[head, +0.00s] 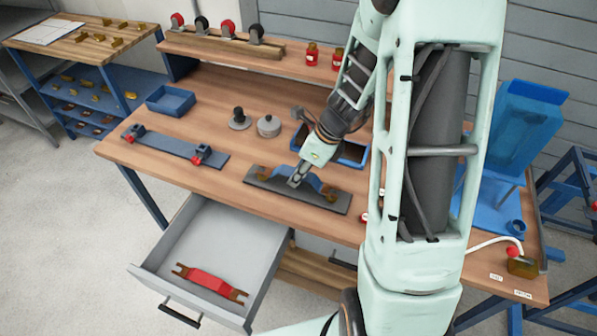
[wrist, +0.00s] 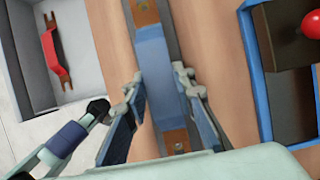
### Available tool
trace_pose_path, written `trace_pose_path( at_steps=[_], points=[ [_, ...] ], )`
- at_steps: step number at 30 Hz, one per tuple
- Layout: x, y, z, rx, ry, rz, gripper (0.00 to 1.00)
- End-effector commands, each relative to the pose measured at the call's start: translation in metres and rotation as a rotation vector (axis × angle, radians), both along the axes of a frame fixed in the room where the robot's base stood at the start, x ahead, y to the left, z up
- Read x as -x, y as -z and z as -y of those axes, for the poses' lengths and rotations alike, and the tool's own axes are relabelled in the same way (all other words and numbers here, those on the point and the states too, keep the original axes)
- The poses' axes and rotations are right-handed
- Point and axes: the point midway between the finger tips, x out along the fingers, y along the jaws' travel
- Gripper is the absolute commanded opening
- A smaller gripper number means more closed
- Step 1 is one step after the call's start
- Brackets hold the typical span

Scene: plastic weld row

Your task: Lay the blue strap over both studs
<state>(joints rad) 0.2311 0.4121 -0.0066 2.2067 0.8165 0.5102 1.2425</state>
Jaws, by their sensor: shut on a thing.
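The blue strap (head: 315,182), an arched piece with flat brown end tabs, is over a long dark plate (head: 338,203) on the bench. In the wrist view, the strap (wrist: 155,55) runs along the plate between my fingers, with a brown tab at each end. A small dark spot shows in the nearer tab; I cannot tell whether it is a stud or a hole. My gripper (head: 296,181) is shut on the strap's middle, and its fingers also show in the wrist view (wrist: 163,95). I cannot tell whether the tabs touch the plate. The studs are not clearly visible.
An open drawer (head: 205,240) holds a red strap (head: 209,282). A second plate (head: 172,147) with red-knobbed clamps lies at left. A blue tray (head: 170,101) and two round grey pieces (head: 268,126) stand behind. A blue-rimmed bin (head: 352,153) is close behind my gripper.

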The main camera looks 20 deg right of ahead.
Motion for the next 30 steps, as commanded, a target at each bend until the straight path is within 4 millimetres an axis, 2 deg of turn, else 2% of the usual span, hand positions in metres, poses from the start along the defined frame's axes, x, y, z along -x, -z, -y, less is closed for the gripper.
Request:
trace_pose_path(
  at_steps=[15,30],
  points=[
    [0.0,0.012,0.0,0.0,0.001,0.0,0.0],
    [0.0,0.012,0.0,0.0,0.0,0.0,0.0]
  ],
)
